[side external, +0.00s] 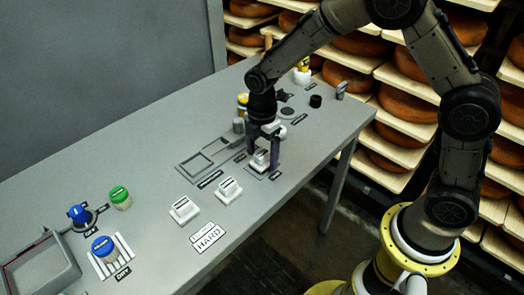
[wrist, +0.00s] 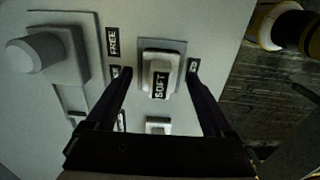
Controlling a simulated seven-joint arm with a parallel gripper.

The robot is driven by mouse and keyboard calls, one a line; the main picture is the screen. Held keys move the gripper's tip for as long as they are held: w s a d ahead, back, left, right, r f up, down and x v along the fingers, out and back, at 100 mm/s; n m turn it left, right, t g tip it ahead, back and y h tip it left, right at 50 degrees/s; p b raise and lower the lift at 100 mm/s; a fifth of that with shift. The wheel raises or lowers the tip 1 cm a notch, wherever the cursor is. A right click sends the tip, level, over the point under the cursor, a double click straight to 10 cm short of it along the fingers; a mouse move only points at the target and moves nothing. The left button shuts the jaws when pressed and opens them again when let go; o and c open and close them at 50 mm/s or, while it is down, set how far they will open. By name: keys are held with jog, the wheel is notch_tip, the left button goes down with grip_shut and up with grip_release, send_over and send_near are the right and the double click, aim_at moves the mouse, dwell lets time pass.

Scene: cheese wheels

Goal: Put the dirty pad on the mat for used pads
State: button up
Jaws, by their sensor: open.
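My gripper (side external: 263,160) is low over the table, pointing down, and open. In the wrist view its two dark fingers (wrist: 158,78) stand on either side of a pale block (wrist: 161,62) labelled SOFT. This block sits on a grey plate (wrist: 175,45); in the side view it shows between the fingers (side external: 260,156). I cannot tell if the fingers touch it. Two similar white blocks, one nearer (side external: 184,209) and one beside it (side external: 229,188), stand to the left. I cannot make out which item is the dirty pad or which mat is for used pads.
A rectangular grey frame (side external: 195,165) and a grey post block (wrist: 75,50) are left of my gripper. A black cylinder (side external: 315,101) stands farther back. Cheese shelves rise behind.

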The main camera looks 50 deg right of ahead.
aim_at(262, 153)
jog(key=s+d+r+m+t, duration=0.1)
jog(key=s+r+m, duration=0.15)
jog(key=r, duration=0.65)
jog(key=s+d+r+m+t, duration=0.1)
jog(key=s+d+r+m, duration=0.15)
jog(key=r, duration=0.65)
jog(key=s+d+m+t, duration=0.1)
jog(key=s+d+m, duration=0.1)
jog(key=s+m, duration=0.4)
jog(key=s+d+r+m+t, duration=0.1)
jog(key=s+d+m+t, duration=0.1)
jog(key=s+m, duration=0.5)
jog(key=s, duration=0.6)
jog(key=shift+s+t, duration=0.15)
jog(key=shift+t, duration=0.15)
